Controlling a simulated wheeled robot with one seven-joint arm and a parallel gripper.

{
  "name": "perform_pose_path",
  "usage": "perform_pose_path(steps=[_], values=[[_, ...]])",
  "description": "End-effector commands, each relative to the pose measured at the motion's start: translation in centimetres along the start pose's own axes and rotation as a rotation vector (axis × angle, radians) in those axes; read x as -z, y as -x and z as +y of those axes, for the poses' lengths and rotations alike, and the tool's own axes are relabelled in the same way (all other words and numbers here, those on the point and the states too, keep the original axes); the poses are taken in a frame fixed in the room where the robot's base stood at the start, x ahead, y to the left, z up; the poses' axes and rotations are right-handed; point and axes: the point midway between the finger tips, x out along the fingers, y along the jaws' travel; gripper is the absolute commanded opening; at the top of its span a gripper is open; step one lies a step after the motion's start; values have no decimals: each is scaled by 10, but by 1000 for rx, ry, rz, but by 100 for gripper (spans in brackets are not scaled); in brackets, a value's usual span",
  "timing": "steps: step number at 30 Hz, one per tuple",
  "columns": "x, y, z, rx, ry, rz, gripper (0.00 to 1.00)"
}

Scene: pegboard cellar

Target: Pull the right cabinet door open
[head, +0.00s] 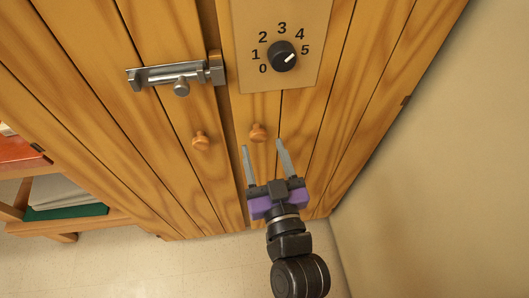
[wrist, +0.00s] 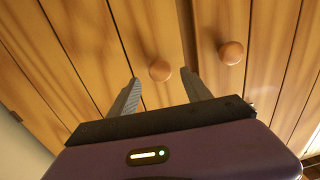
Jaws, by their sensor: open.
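The right cabinet door (head: 305,115) is orange-brown planked wood and looks closed beside the left door (head: 165,125). Its round wooden knob (head: 258,132) is near the seam; in the wrist view this knob (wrist: 160,70) appears between and just beyond my fingertips. My gripper (head: 263,144) is open and empty, its two grey fingers pointing at that knob from below, one to each side. I cannot tell whether they touch it. The left door's knob (head: 201,141) is outside the fingers; it also shows in the wrist view (wrist: 231,52).
A metal slide bolt (head: 180,75) sits on the left door, reaching to the seam; whether it crosses is unclear. A dial (head: 282,56) on the right door's panel points near 5. A plain wall (head: 420,190) stands right. A shelf with papers (head: 62,194) is left.

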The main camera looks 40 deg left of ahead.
Motion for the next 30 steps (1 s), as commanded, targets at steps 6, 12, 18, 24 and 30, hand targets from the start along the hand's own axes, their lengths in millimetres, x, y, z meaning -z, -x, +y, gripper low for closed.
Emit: perform_pose_path(steps=[6, 12, 18, 24, 30], values=[[0, 0, 0, 0, 0, 0, 57], [-3, 19, 0, -1, 0, -2, 57], [-3, 52, 0, -1, 0, -1, 57], [-2, 74, 0, -1, -1, -1, 57], [0, 79, 0, 0, 0, 0, 57]])
